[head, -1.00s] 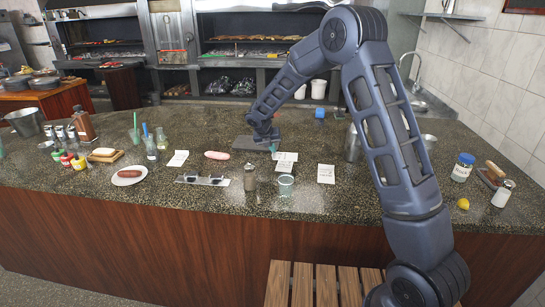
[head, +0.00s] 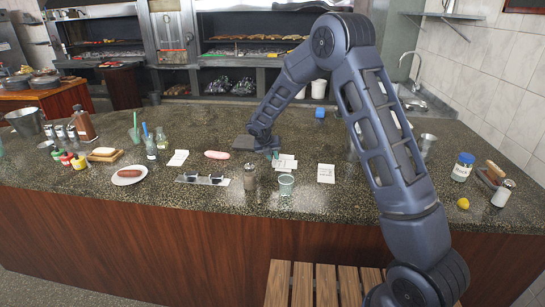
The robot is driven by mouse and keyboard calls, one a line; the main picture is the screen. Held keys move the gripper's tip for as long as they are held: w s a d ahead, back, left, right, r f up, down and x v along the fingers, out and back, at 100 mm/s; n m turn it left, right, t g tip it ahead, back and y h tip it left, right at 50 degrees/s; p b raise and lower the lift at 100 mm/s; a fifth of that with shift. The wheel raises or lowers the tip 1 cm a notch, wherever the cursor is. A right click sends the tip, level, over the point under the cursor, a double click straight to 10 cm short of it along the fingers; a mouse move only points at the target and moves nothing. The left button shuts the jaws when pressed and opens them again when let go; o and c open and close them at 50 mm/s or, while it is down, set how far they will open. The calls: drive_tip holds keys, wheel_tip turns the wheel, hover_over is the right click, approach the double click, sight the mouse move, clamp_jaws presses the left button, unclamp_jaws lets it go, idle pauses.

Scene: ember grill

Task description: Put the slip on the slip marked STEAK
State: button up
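White paper slips lie flat on the dark speckled counter. One slip (head: 178,158) lies left of centre, and another slip (head: 326,173) lies to the right with faint print. Between them is a pair of slips (head: 286,165), close together or overlapping; I cannot tell which. The print is too small to read, so I cannot tell which slip says STEAK. My gripper (head: 274,154) points down at the back edge of the middle slips and covers part of them. Its fingertips are too small and dark to show whether it is open or holds paper.
A green-rimmed glass (head: 286,185) and a pepper shaker (head: 250,177) stand just in front of the middle slips. A dark block (head: 244,143) sits behind.

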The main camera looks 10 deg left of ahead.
drive_tip(key=shift+r, duration=0.15)
drive_tip(key=v, duration=1.2)
drive_tip(key=s+d+r+m, duration=0.3)
drive_tip(key=d+r+m, duration=0.25)
drive_tip(key=d, duration=0.45)
drive_tip(key=s+d+r+m, duration=0.4)
drive_tip(key=d+r+m, duration=0.15)
drive_tip(key=d, duration=0.35)
drive_tip(key=s+d+r+m, duration=0.3)
drive_tip(key=d+r+m, duration=0.3)
drive_tip(key=d, duration=0.4)
drive_tip(key=s+d+m+y, duration=0.1)
drive_tip(key=s+d+m, duration=0.6)
drive_tip(key=s+m, duration=0.2)
drive_tip(key=s+d+f+m+y, duration=0.1)
drive_tip(key=s+d+m, duration=0.6)
drive_tip(key=s+m, duration=0.3)
drive_tip(key=s, duration=0.4)
drive_tip(key=shift+s+d+f+m+y, duration=0.2)
drive_tip(key=shift+d+m+y, duration=0.1)
drive_tip(key=shift+d, duration=0.1)
